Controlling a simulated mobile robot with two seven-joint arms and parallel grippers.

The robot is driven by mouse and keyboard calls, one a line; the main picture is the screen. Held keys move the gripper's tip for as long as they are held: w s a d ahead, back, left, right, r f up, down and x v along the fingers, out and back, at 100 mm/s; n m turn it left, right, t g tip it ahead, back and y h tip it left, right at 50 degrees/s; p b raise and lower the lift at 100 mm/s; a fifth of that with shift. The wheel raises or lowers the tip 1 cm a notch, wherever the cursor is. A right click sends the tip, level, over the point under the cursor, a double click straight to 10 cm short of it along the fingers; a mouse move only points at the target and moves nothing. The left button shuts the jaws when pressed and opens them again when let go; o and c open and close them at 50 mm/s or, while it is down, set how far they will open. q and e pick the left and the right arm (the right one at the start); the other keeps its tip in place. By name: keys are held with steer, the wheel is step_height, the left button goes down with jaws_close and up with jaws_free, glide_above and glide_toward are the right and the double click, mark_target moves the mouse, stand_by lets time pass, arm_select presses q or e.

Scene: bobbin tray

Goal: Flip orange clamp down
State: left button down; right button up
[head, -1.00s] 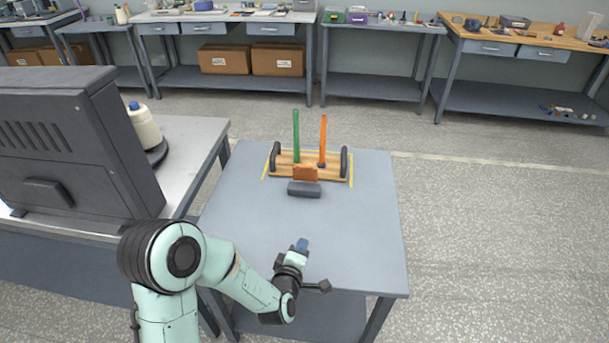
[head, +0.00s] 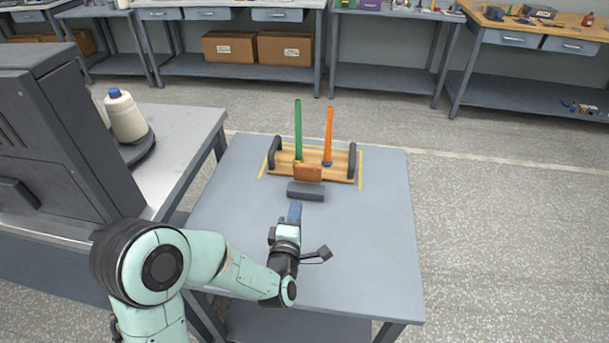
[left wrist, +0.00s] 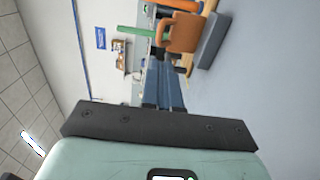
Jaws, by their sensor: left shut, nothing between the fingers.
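The orange clamp (head: 307,172) is at the front middle of the wooden bobbin tray (head: 343,175), just behind a dark grey block (head: 306,191). Its broad face shows toward me, and it seems to stand raised. In the left wrist view the orange clamp (left wrist: 183,33) appears sideways beside the grey block (left wrist: 208,42). My left gripper (head: 295,206) is shut and empty, with its blue fingers pointing at the tray, a short way in front of the block. The shut fingers (left wrist: 160,80) also show in the left wrist view. My right gripper is out of view.
A green rod (head: 298,130) and an orange rod (head: 329,135) stand upright on the tray between two dark handles. Yellow tape marks the table (head: 385,230) around it. A dark machine (head: 60,130) and a white cone (head: 126,116) stand at left. The table's right side is clear.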

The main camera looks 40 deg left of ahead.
mark_target(306, 167)
arm_select(q)
steer(key=x, duration=1.3)
steer(key=shift+w+a, duration=0.15)
steer(key=shift+w, duration=0.1)
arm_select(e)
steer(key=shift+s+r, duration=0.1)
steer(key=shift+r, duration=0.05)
arm_select(q)
steer(key=shift+p, duration=0.35)
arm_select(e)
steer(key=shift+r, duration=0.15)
